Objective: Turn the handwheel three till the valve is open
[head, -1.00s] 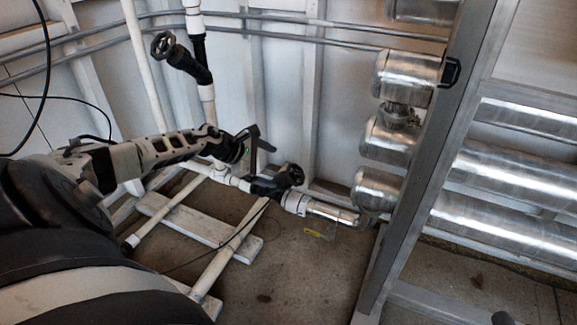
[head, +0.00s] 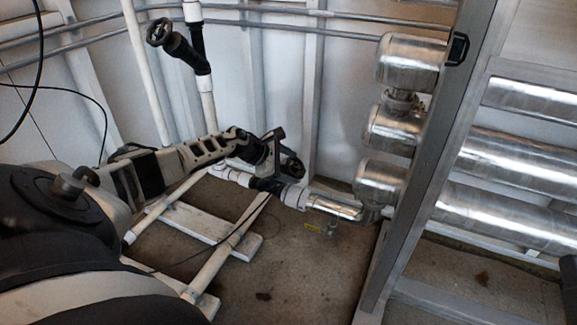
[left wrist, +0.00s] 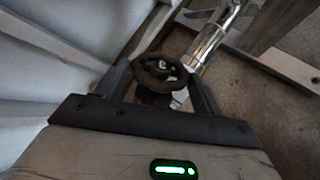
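A dark handwheel (head: 293,168) sits on a black valve in the low white pipe; no number shows on it. My left gripper (head: 279,150) is right beside this handwheel in the head view and partly covers it. In the left wrist view the handwheel (left wrist: 160,71) lies between the two spread fingers of my left gripper (left wrist: 160,76), one finger on each side. The gripper is open, and I cannot tell whether a finger touches the rim. How far the valve is open cannot be seen. My right gripper is out of view.
A second dark handwheel (head: 160,32) stands higher at the left on a black valve. Shiny metal cylinders (head: 412,62) and a grey metal post (head: 432,150) stand to the right. White pipes and a white board (head: 205,227) lie low over the floor.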

